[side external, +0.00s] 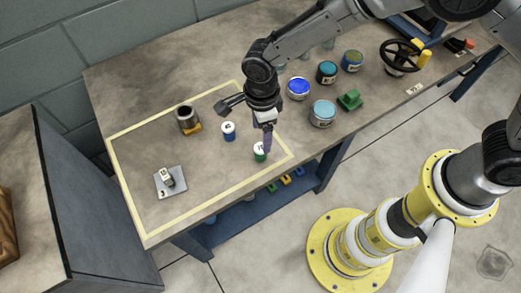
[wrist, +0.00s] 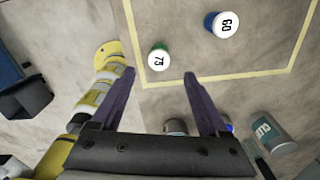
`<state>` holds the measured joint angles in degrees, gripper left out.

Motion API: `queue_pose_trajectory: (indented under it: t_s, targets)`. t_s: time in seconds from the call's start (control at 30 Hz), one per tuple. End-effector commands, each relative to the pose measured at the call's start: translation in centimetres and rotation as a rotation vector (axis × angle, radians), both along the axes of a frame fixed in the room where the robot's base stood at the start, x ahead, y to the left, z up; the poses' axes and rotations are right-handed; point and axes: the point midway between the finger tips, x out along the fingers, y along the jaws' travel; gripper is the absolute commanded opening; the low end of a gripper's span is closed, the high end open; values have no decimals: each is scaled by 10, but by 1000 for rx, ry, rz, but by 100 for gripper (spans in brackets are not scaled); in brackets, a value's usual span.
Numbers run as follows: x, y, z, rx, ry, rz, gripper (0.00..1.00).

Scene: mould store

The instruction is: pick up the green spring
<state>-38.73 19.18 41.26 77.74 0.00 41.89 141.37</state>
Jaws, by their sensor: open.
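The green spring (side external: 260,152) appears as a small upright green piece with a white top inside the yellow-outlined area, near its front edge. In the wrist view its white top (wrist: 159,58) reads 73; coils cannot be made out. My gripper (wrist: 159,76) is open and empty, pointing down, with the spring's top showing between and slightly beyond the fingertips. In the side view my gripper (side external: 267,147) is just beside the spring, and one finger partly overlaps it. I cannot tell whether they touch.
A blue piece (side external: 229,131) with a white top marked 60 (wrist: 226,24) stands close by. A dark metal cup (side external: 187,119) and a grey plate with a small part (side external: 170,183) are to the left. Several cans, including a blue one (side external: 298,88), and a green block (side external: 350,100) are to the right.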

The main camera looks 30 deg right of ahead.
Motion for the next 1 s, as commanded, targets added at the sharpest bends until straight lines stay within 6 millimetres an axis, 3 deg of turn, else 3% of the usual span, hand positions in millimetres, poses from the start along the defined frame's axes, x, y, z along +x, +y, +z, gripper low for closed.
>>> queue_pose_trajectory:
  t_s: [0.13, 0.47, 0.73, 1.0]
  targets:
    - [0, 0, -24, -1, 1, -1, 78]
    - [0, 1, -44, 0, 0, 0, 78]
    - [-2, 3, -82, -1, 0, -1, 78]
    - [-1, 3, -88, 1, -3, -1, 78]
